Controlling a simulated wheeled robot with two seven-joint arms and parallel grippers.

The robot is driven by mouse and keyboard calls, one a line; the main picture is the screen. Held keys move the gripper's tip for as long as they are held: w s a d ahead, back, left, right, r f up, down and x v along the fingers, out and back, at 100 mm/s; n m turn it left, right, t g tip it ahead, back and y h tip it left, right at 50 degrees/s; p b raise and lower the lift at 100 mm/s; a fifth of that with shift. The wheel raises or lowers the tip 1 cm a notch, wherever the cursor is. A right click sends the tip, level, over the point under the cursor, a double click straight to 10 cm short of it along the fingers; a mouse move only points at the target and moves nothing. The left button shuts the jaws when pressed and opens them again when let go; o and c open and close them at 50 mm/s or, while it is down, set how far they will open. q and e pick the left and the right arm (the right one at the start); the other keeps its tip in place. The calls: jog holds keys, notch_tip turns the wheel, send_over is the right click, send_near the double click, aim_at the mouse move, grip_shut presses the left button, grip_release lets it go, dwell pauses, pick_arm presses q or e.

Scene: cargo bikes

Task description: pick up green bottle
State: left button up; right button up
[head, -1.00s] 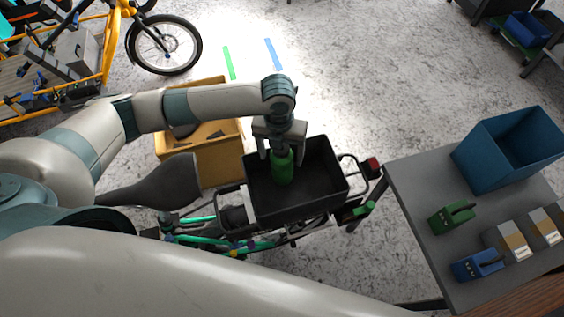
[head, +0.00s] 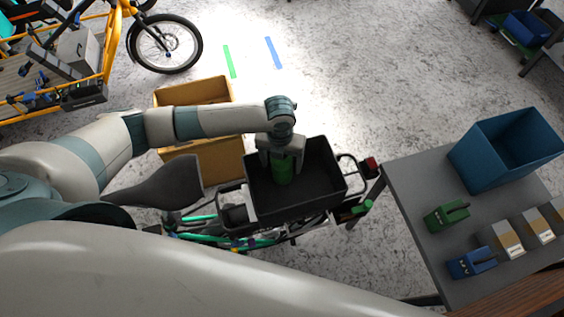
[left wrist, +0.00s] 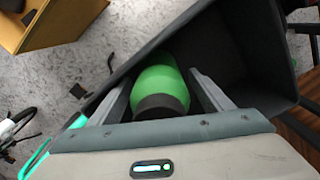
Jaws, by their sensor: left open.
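The green bottle (head: 284,172) stands inside the black crate (head: 328,192) on the bike's rear rack. In the left wrist view the bottle (left wrist: 161,78) shows its green body and dark cap end between the two fingers. My left gripper (head: 283,168) reaches down into the crate from above, with one finger on each side of the bottle. In the left wrist view its jaws (left wrist: 160,92) are open, with a visible gap on the right side. The bottle's lower part is hidden. My right gripper is in neither view.
A yellow-brown box (head: 200,92) stands on the floor behind the bike saddle (head: 160,184). A grey table at right (head: 405,180) holds a blue bin (head: 490,165), green and blue tools and small boxes.

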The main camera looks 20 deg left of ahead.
aim_at(285, 158)
pick_arm(q)
jog(key=shift+f, duration=0.25)
jog(key=c, duration=1.2)
jog(key=shift+o, duration=0.2)
jog(key=shift+r, duration=0.1)
jog(key=shift+r+b, duration=0.35)
jog(key=shift+r, duration=0.15)
jog(key=r, duration=0.1)
jog(key=d+r+b, duration=0.1)
jog(key=r, duration=0.1)
jog(key=shift+s+r+b, duration=0.1)
jog(key=shift+r+b, duration=0.05)
jog(key=shift+b, duration=0.15)
jog(key=s+d+r+b, duration=0.3)
jog(key=d+r, duration=0.3)
jog(key=d, duration=0.4)
jog(key=shift+d+r, duration=0.15)
jog(key=shift+r, duration=0.15)
